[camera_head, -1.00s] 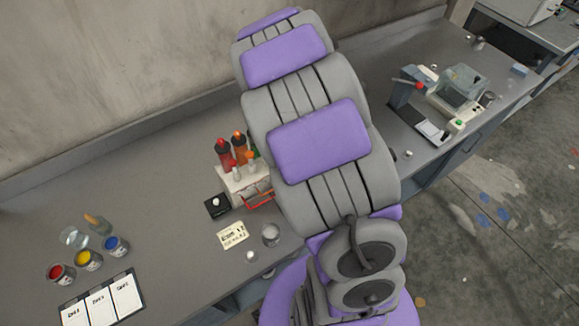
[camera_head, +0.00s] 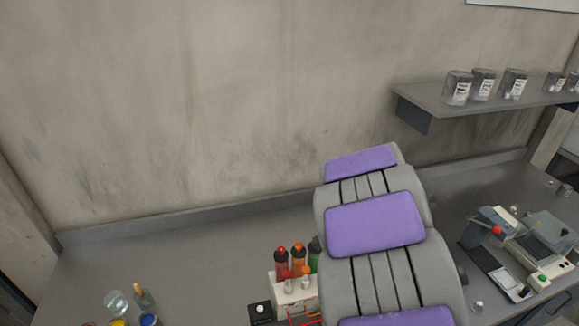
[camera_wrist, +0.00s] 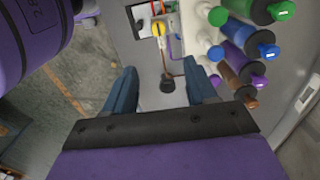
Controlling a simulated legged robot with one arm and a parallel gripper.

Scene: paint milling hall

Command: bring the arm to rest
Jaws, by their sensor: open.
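My arm (camera_head: 375,225), grey with purple pads, extends up from the bottom edge right of centre in the head view, in front of the bench. My gripper is not visible in the head view. In the wrist view my gripper (camera_wrist: 160,88) is open, its two blue fingers apart. No held object shows between the fingers; a small black round part on a cord appears in the gap, seemingly beyond them.
The bench (camera_head: 190,245) holds red, orange and green bottles (camera_head: 298,260) left of my arm and a grey device (camera_head: 540,235) at right. A wall shelf (camera_head: 430,100) carries several cans. The wrist view shows a yellow knob (camera_wrist: 158,28) and several coloured cylinders (camera_wrist: 240,40).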

